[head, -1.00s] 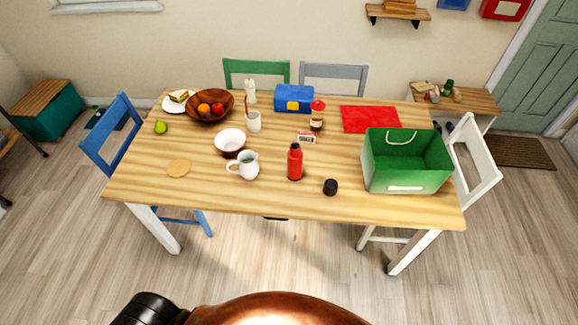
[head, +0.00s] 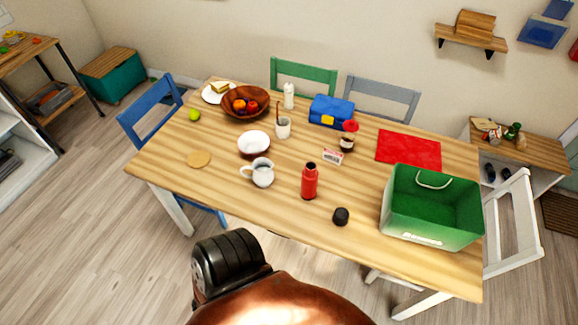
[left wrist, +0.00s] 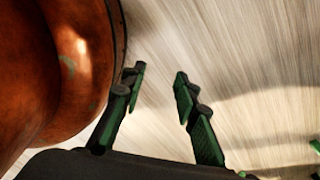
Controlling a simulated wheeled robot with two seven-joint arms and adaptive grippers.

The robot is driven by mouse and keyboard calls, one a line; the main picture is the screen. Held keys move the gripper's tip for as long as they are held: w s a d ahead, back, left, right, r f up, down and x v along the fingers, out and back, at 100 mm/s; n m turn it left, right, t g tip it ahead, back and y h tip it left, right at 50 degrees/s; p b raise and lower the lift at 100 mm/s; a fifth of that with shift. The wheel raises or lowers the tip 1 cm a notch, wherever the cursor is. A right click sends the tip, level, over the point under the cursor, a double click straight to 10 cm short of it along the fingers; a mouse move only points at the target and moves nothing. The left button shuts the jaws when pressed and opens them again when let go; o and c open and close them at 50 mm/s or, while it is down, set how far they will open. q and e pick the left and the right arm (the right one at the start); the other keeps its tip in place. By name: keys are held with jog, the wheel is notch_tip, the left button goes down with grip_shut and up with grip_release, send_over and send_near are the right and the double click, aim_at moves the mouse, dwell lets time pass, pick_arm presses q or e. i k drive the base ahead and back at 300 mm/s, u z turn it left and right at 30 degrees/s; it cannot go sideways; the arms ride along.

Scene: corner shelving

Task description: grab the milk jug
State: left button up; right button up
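A small white jug (head: 263,173) with a handle on its left stands upright near the front middle of the wooden table (head: 225,199). It is beside a white and dark red bowl (head: 254,144) and left of a red bottle (head: 309,181). My left gripper (left wrist: 158,78) shows in the left wrist view with its two green and black fingers apart, empty, above the wooden floor. It is not seen in the head view. My right gripper is in neither view.
A green bin (head: 433,206) stands at the table's right end, and a black lid (head: 341,216) lies near the front edge. A white cup (head: 283,127) stands behind the jug. Blue (head: 150,106) and white (head: 516,222) chairs flank the table. Floor in front is clear.

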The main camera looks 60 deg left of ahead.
aim_at(263, 179)
jog(key=i, duration=0.85)
jog(key=u, duration=2.65)
